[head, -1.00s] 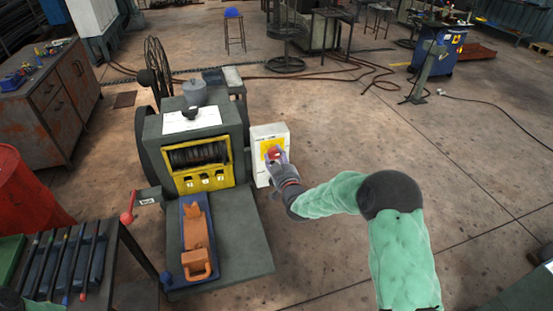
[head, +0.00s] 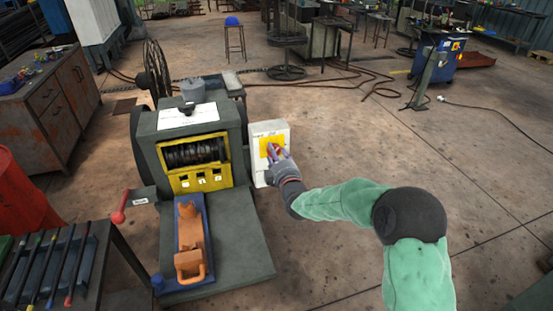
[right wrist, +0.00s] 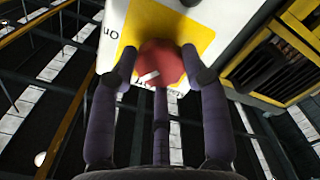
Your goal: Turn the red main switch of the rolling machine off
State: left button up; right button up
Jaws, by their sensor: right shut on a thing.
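The red main switch (head: 274,150) is a round knob on a yellow plate (head: 265,144), on a white box (head: 258,172) at the right side of the rolling machine (head: 190,130). My right gripper (head: 277,155) is shut on the knob, coming from the lower right. In the right wrist view the red knob (right wrist: 158,62) sits between the fingers (right wrist: 160,70), and its white mark points to the lower left. The word "On" shows at the plate's left; lettering below the knob is partly hidden by the fingers. My left gripper is out of view.
The machine has a dark table with an orange-handled piece (head: 193,240) on a blue guide and a red-knobbed lever (head: 119,216) at left. A rack of bars (head: 60,265) stands lower left. Floor right of the box is clear apart from my arm.

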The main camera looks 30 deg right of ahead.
jog(key=shift+w+a+r+n+b, duration=0.15)
jog(key=shift+n+b, duration=0.3)
jog(key=shift+n, duration=1.2)
jog(key=shift+s+r+n+b, duration=0.15)
jog(key=shift+n+b, duration=0.25)
jog(key=shift+n, duration=1.25)
jog(key=shift+w, duration=0.1)
jog(key=shift+f, duration=0.1)
jog(key=o, duration=1.1)
jog(key=shift+a, duration=0.15)
jog(key=shift+f, duration=0.2)
jog(key=v, duration=1.2)
